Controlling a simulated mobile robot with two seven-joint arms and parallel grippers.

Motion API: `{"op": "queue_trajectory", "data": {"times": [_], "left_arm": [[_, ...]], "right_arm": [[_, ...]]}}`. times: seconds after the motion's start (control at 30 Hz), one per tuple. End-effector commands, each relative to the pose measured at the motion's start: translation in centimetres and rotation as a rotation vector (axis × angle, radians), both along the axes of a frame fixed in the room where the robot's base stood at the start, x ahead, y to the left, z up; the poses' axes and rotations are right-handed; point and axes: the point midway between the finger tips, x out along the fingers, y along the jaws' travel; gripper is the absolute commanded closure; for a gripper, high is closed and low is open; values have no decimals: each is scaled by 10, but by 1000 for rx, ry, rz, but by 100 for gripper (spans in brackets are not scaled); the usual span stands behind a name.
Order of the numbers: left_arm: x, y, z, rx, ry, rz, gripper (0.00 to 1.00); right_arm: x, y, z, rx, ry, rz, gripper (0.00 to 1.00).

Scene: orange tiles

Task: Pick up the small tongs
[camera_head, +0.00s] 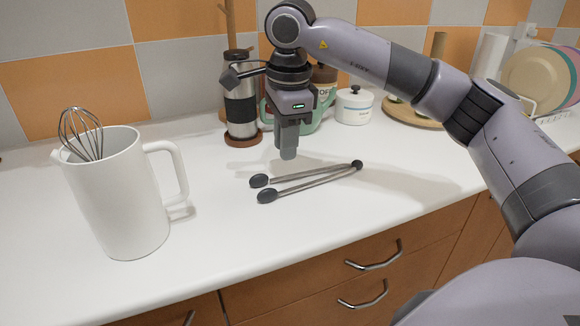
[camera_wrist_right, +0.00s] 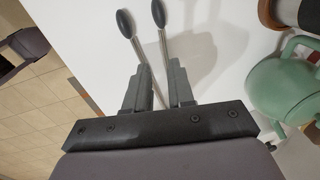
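The small tongs (camera_head: 312,182) lie on the white countertop, metal arms slightly spread, with two dark oval tips at the left and a dark joint at the right. My right gripper (camera_head: 288,156) points down above them, apart from them as far as I can tell. In the right wrist view, the fingers of the right gripper (camera_wrist_right: 160,75) are apart and empty. The tongs' dark tips (camera_wrist_right: 126,24) show beyond the fingers, and their arms run down into the gap between the fingers in the picture. My left gripper is not in view.
A white pitcher (camera_head: 120,205) with a whisk (camera_head: 82,135) stands left of the tongs.

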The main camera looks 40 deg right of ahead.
Motion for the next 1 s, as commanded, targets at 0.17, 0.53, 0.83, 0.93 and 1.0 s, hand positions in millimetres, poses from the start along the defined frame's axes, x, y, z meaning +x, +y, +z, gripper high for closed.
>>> {"op": "queue_trajectory", "data": {"times": [0.17, 0.53, 0.83, 0.93, 1.0], "left_arm": [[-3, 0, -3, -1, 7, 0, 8], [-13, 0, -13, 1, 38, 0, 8], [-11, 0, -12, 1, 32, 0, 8], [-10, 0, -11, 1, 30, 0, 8], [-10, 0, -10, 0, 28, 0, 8]], "right_arm": [[0, -5, -6, -16, 0, -7, 77], [3, -10, -56, -13, 0, -5, 77], [5, -10, -69, -13, -2, -5, 77], [5, -10, -69, -13, -2, -5, 80], [5, -10, -69, -13, -2, -5, 100]]}}
